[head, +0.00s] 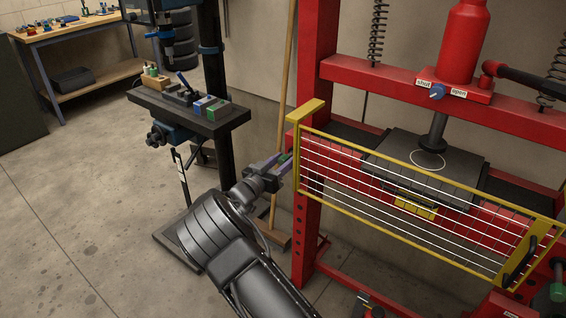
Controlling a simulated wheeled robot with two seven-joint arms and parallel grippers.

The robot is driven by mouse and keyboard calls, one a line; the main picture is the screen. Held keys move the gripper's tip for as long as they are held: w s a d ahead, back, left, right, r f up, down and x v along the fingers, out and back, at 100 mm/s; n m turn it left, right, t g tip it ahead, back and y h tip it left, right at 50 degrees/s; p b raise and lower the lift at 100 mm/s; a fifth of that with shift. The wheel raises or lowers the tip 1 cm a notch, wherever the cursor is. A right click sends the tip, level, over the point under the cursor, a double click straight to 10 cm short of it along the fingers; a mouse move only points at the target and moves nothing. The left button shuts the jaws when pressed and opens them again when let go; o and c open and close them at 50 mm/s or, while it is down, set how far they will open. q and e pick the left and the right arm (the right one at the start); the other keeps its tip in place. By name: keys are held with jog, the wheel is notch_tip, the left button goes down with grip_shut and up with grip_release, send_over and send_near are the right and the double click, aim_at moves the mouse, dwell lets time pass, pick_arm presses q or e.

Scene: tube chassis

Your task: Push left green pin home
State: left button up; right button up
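How deep the pin sits is hidden. Another green pin or knob (557,291) shows at the press's lower right.
The yellow mesh guard (425,237) spans the front of the red press (317,75). A broom (284,95) leans behind my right gripper. A drill press table (190,108) with small items stands to the left, and a workbench (75,27) at the back left. The floor at left is clear.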

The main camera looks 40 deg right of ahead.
jog(key=shift+o, duration=1)
jog(key=shift+s, duration=0.1)
jog(key=v, duration=0.7)
jog(key=shift+a, duration=0.35)
jog(key=b+v, duration=0.1)
jog(key=b, duration=0.2)
jog(key=shift+s+a+b, duration=0.2)
jog(key=shift+a+b, duration=0.05)
jog(key=shift+b, duration=0.15)
jog(key=shift+d, duration=0.1)
